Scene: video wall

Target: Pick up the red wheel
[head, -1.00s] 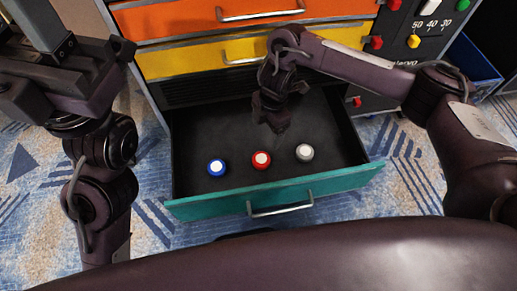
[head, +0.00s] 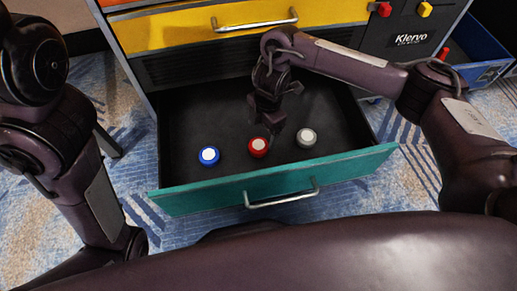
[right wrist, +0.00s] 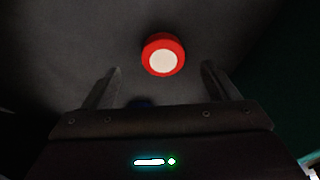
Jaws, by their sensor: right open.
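The red wheel (head: 259,147) with a white centre lies on the floor of the open teal-fronted drawer (head: 275,184), between a blue wheel (head: 209,155) and a grey wheel (head: 306,138). My right gripper (head: 270,126) points down just behind and above the red wheel in the head view. In the right wrist view, the red wheel (right wrist: 163,56) appears ahead of the open fingers (right wrist: 160,82), roughly centred between them and not held. My left arm shows at the left of the head view, but its gripper is out of frame.
The drawer's walls and teal front surround the wheels. A closed yellow drawer (head: 190,30) with a metal handle is above. A blue bin (head: 478,58) stands at the right. The black drawer floor around the wheels is otherwise clear.

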